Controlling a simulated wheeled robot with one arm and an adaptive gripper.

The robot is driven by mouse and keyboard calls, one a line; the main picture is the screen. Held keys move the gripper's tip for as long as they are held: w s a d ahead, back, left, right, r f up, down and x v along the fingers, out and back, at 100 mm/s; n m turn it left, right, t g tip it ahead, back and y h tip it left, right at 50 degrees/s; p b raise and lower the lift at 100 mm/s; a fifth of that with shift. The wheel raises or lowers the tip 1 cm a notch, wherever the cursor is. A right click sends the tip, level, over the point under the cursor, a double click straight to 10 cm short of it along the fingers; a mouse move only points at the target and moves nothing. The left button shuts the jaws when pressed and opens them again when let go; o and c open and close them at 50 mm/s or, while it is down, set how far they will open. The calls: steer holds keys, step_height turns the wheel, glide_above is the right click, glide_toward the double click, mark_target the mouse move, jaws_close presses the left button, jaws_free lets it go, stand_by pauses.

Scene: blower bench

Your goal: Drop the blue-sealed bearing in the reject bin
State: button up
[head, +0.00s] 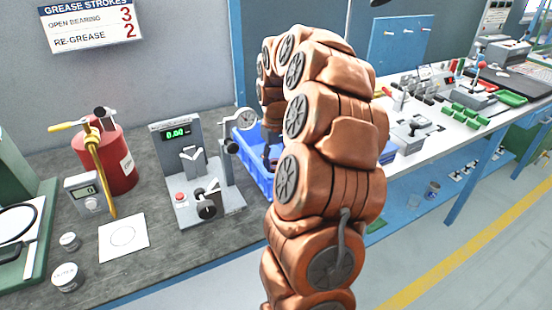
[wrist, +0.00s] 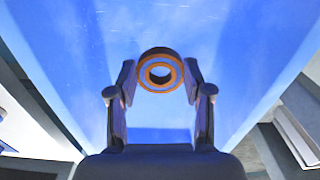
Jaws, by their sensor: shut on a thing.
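The bearing (wrist: 144,72) shows in the wrist view as a ring with a brownish outer rim, a blue band and an open centre. My gripper (wrist: 160,80) is shut on it, with one finger at each side. Behind the bearing, the blue inside of the reject bin (wrist: 60,50) fills most of the wrist view. In the head view the blue bin (head: 262,178) stands on the bench, partly hidden by my arm. The bearing cannot be made out in the head view.
A test stand with a green display (head: 176,133) stands left of the bin, close to it. A red grease canister (head: 112,160), a white paper sheet (head: 123,238) and small tubs (head: 66,277) are further left. A white bench (head: 440,125) with several parts is at right.

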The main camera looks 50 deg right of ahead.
steer(key=o, duration=1.2)
step_height(320, 180, up, 12)
stand_by(1.2)
